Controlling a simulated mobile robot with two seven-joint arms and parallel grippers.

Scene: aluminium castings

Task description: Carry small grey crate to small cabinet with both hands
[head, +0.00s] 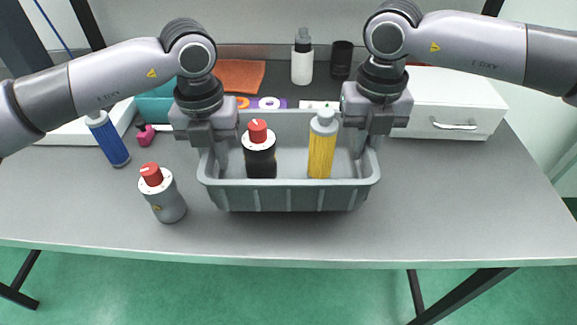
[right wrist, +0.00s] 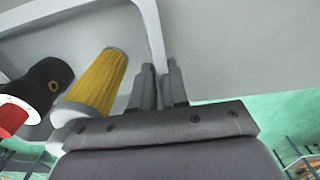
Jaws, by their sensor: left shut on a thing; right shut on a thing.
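The small grey crate (head: 288,196) is in the middle of the head view, over the front part of the table. It holds a black bottle with a red cap (head: 260,158) and a yellow bottle with a grey cap (head: 322,150). My left gripper (head: 213,150) is shut on the crate's left wall. My right gripper (head: 362,148) is shut on its right wall; in the right wrist view its fingers (right wrist: 158,88) straddle the crate rim (right wrist: 153,35). I cannot tell whether the crate touches the table. The small white cabinet (head: 452,105) stands at the back right.
A grey bottle with a red cap (head: 163,195) stands just left of the crate. A blue bottle (head: 108,140) and a pink item (head: 145,134) are further left. White (head: 302,62) and black (head: 341,60) bottles stand behind. The table (head: 450,200) is clear at right.

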